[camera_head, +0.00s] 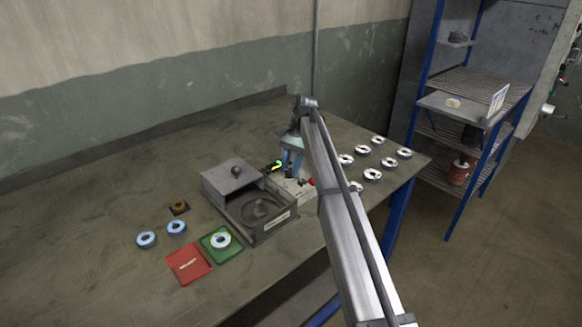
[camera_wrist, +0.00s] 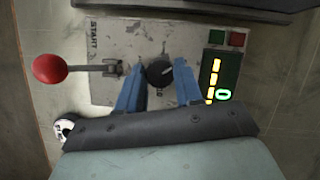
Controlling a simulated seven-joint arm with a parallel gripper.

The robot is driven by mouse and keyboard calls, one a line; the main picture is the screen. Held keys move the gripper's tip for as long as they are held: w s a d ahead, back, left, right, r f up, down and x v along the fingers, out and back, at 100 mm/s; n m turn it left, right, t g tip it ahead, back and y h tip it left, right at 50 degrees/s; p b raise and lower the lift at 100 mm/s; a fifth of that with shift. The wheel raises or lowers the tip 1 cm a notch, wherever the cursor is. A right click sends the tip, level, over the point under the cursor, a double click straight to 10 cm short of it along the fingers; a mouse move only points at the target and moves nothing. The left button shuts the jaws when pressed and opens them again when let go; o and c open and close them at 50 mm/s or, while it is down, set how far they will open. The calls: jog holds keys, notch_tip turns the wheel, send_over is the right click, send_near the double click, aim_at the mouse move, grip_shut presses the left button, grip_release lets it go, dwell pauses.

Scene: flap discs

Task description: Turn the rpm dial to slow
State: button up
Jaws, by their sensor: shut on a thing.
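The black rpm dial (camera_wrist: 158,73) sits on the pale, worn control panel (camera_wrist: 112,35), with a light pointer mark on its face. My gripper (camera_wrist: 160,68) has its two blue fingers on either side of the dial, shut on it. Small lettering below the dial is too small and partly hidden to read. In the head view my gripper (camera_head: 291,163) points down over the panel (camera_head: 300,190), and the dial is hidden there.
A red-knobbed lever (camera_wrist: 50,68) marked START stands left of the dial. A green button (camera_wrist: 216,37) and a red button (camera_wrist: 237,39) sit above the display. A grey machine box (camera_head: 240,195) is beside the panel. Several flap discs (camera_head: 373,174) lie to the right.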

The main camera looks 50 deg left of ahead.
jog(key=shift+n, duration=0.6)
jog(key=shift+f, duration=0.1)
jog(key=o, duration=1)
